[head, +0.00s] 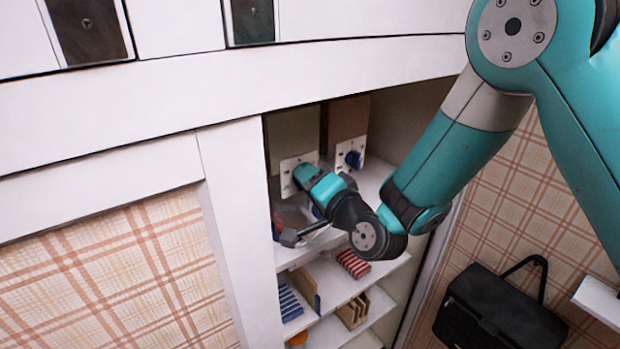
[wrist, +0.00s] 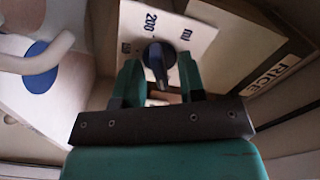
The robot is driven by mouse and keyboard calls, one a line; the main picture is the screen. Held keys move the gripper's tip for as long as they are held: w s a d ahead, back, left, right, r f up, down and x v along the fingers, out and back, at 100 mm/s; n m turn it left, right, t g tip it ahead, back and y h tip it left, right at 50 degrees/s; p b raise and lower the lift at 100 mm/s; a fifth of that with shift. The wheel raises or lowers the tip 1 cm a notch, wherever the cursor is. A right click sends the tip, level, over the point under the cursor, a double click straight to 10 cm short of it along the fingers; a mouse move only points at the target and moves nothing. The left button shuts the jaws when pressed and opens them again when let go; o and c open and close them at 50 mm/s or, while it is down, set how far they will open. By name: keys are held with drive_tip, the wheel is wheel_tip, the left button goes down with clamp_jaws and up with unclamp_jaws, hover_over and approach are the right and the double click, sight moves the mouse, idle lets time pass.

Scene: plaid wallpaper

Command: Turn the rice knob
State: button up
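In the wrist view, a dark round knob (wrist: 157,60) with a raised grip bar sits on a white plate (wrist: 185,35) marked "200" and "ml". A "RICE" label (wrist: 270,75) is on the pale box surface right of the plate. My gripper (wrist: 158,68) is open, with one green finger on each side of the knob. Gaps show between the fingers and the grip bar; I cannot tell whether the fingertips touch the plate. In the head view, my gripper (head: 304,174) is at the left dispenser's plate (head: 289,165) and hides its knob.
A white object with a blue disc (wrist: 40,66) and a pale curved bar fill the wrist view's left. Shelves below hold a red striped item (head: 353,264). A black bag (head: 500,312) hangs right.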

clamp_jaws()
drive_tip(key=shift+n, duration=0.3)
drive_tip(key=n+b, duration=0.2)
drive_tip(key=n, duration=0.3)
drive_tip(key=shift+s+a, duration=0.1)
drive_tip(key=n+b, duration=0.4)
drive_tip(key=shift+f+n+b, duration=0.15)
drive_tip(key=shift+n+b, duration=0.15)
drive_tip(key=shift+b, duration=0.1)
drive_tip(key=n+b, duration=0.2)
drive_tip(key=shift+b, duration=0.35)
drive_tip(key=shift+r+n, duration=0.2)
drive_tip(key=shift+n, duration=0.1)
drive_tip(key=shift+o, duration=0.4)
unclamp_jaws()
